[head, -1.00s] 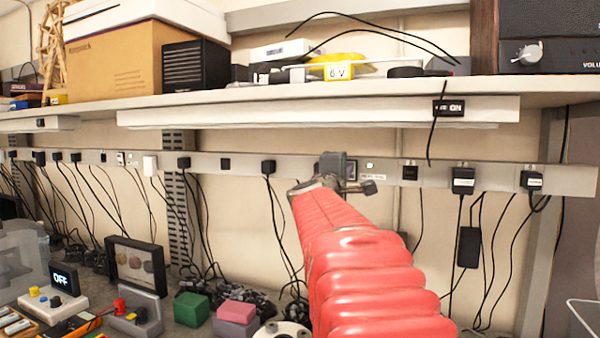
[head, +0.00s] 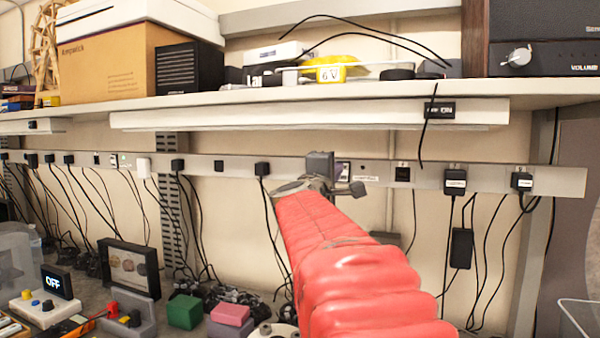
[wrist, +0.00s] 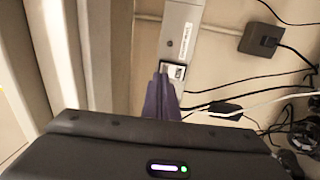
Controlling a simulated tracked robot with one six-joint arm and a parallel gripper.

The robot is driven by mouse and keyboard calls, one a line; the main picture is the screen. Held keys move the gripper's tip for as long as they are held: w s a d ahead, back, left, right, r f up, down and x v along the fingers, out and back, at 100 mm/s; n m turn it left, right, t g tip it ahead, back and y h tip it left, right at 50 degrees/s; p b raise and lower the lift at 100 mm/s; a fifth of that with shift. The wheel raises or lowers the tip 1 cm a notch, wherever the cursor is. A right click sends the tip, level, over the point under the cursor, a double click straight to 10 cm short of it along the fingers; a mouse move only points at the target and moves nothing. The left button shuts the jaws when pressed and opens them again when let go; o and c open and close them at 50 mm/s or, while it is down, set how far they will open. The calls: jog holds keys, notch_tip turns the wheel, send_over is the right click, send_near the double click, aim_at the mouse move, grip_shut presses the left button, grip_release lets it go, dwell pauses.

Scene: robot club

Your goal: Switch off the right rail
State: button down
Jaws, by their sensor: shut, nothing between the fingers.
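The right rail (head: 225,167) is a long grey power strip on the wall under the shelf. Its switch plate (head: 343,171) shows just right of my gripper (head: 322,165), partly covered. The small lamp (head: 362,167) beside the switch looks dark. In the wrist view, the rail (wrist: 182,25) runs up from the switch (wrist: 174,72), and the lamp there also looks dark. My gripper (wrist: 161,78) is shut and empty, with its tips at the switch's edge. I cannot tell whether they touch it.
Black plugs (head: 455,181) and hanging cables line the right rail. The shelf (head: 260,97) and a light bar (head: 300,117) overhang it. Foam blocks (head: 185,311) and gadgets stand on the bench below.

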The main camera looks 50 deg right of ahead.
jog(key=r+v, duration=0.2)
jog(key=v, duration=0.7)
jog(key=shift+a, duration=0.4)
jog(key=shift+s+r, duration=0.1)
jog(key=shift+s, duration=0.1)
jog(key=s+a+f+m+g+y, duration=0.1)
jog(key=a+f+m+y, duration=0.25)
jog(key=f, duration=0.85)
jog(key=s+a+f+m+g+y, duration=0.2)
jog(key=a+f+y, duration=0.25)
jog(key=f, duration=0.85)
jog(key=s+a+f+y, duration=0.1)
jog(key=a+f+y, duration=0.2)
jog(key=a, duration=0.6)
jog(key=s+a+f+y, duration=0.2)
jog(key=a+f+y, duration=0.1)
jog(key=a+f, duration=0.4)
jog(key=s+a+f+t+y, duration=0.1)
jog(key=a+f, duration=0.4)
jog(key=a, duration=0.8)
jog(key=shift+s+a+f+n+y, duration=0.25)
jog(key=shift+s+n+y, duration=0.35)
jog(key=shift+y, duration=0.8)
jog(key=shift+s+d, duration=0.15)
jog(key=shift+d, duration=0.05)
